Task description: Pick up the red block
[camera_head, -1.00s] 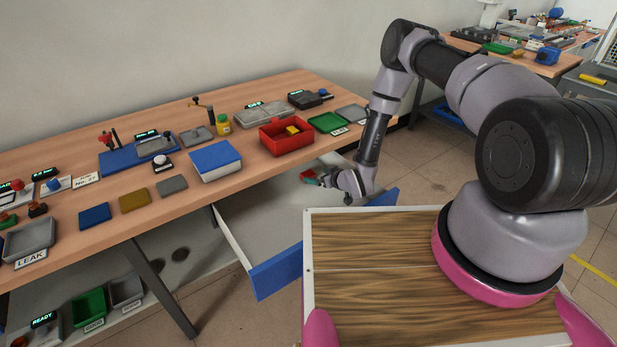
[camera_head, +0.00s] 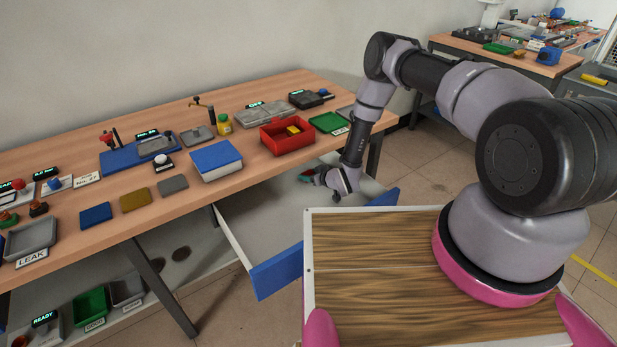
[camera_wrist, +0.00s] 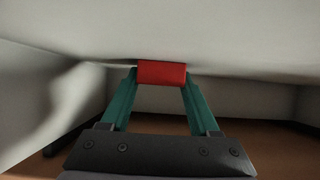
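The red block (camera_wrist: 161,73) is between the tips of my two teal fingers in the wrist view. It fills the gap, with a fingertip against each side. My gripper (camera_wrist: 161,84) looks shut on it. In the head view my gripper (camera_head: 308,178) reaches left into the open drawer under the table's right part. The drawer (camera_head: 276,272) has a blue front and pale inner walls. The wrist view does not clearly show whether the block touches the drawer floor.
The wooden table (camera_head: 75,251) edge lies above and left of my gripper. A red bin (camera_head: 287,146) with a yellow block (camera_head: 293,130) and a green tray (camera_head: 328,122) stand near that edge. Pale drawer walls surround my fingers. The drawer's left part looks empty.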

